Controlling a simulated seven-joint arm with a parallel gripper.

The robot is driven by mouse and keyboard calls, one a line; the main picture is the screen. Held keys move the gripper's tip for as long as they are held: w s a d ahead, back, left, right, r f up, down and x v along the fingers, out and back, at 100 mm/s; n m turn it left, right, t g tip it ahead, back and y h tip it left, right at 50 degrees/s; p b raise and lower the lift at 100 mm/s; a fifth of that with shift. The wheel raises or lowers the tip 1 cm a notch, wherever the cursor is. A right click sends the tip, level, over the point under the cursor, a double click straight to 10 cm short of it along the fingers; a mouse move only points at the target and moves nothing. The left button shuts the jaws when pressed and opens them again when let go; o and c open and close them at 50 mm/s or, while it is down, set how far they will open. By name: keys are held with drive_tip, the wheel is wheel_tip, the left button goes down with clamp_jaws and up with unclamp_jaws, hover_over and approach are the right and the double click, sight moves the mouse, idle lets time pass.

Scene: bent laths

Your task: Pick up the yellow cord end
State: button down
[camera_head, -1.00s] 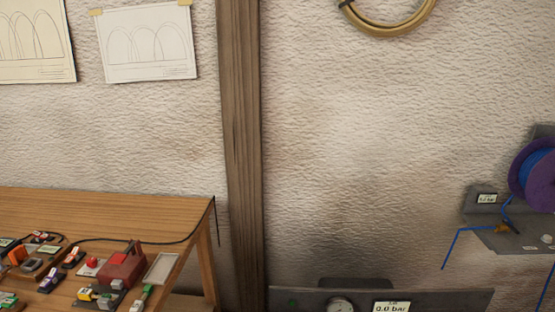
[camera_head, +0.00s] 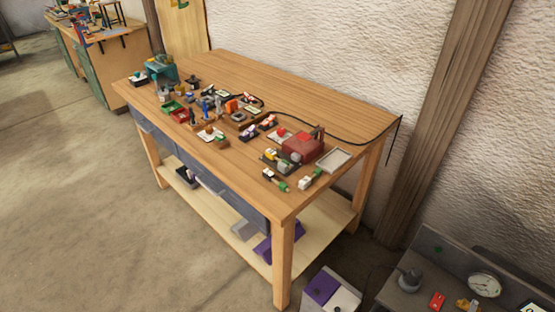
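Several small cord-end-like pieces lie on the wooden workbench (camera_head: 345,97). A small piece with a yellow part (camera_head: 271,154) sits just left of the red box-like device (camera_head: 302,148); it is too small to tell whether it is the yellow cord end. Nearer the front edge lie a piece with green and pale yellow parts (camera_head: 276,181) and a white and green piece (camera_head: 309,178). My gripper is not in view.
A black cable (camera_head: 330,132) runs over the bench top and hangs off its right corner. A shallow grey tray (camera_head: 334,159) lies right of the red device. A grey panel with a gauge (camera_head: 484,285) stands lower right. The floor (camera_head: 90,200) on the left is clear.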

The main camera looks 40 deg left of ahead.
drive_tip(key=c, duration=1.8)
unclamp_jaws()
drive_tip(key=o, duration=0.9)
